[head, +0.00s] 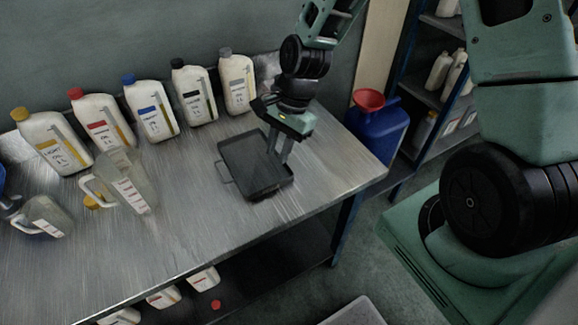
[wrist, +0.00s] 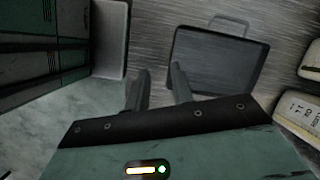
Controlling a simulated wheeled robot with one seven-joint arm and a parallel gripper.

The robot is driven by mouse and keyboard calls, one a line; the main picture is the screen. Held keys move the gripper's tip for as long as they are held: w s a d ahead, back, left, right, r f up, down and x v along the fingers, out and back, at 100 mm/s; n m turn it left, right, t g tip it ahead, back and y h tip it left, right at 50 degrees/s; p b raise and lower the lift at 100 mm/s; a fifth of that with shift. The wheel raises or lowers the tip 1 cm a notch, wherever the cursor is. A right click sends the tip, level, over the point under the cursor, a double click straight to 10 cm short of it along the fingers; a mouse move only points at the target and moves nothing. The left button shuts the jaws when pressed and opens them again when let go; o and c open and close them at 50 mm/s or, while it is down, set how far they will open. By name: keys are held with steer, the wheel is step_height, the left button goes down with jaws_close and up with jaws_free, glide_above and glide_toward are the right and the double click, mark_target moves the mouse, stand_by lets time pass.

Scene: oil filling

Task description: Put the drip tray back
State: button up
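The drip tray (head: 240,160) is a dark, shallow rectangular pan with a wire handle on its left side, lying flat on the metal bench (head: 190,225). It also shows in the wrist view (wrist: 215,62), handle away from me. My gripper (head: 279,150) points down at the tray's right end, opposite the handle. In the wrist view my fingers (wrist: 160,72) stand apart with a gap between them. One finger overlaps the tray's near left edge and the other is outside it. I cannot tell whether either touches the tray. The tray's right rim is partly hidden by the fingers in the head view.
Several oil bottles (head: 155,112) line the back of the bench. A clear measuring jug (head: 130,185) and a smaller jug (head: 45,215) stand at left. A blue can with a red funnel (head: 368,103) is beyond the bench's right end. The bench front right is clear.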

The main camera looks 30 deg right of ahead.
steer(key=s+a+r+n+h, duration=0.1)
steer(key=s+a+r+n, duration=0.3)
steer(key=s+r+n, duration=0.3)
steer(key=s+a+r+n+h, duration=0.2)
steer(key=s+a+r+n, duration=0.2)
steer(key=s+r+n, duration=0.3)
steer(key=shift+s+r+n, duration=0.3)
steer(key=shift+s+n, duration=2.4)
steer(key=shift+n, duration=0.9)
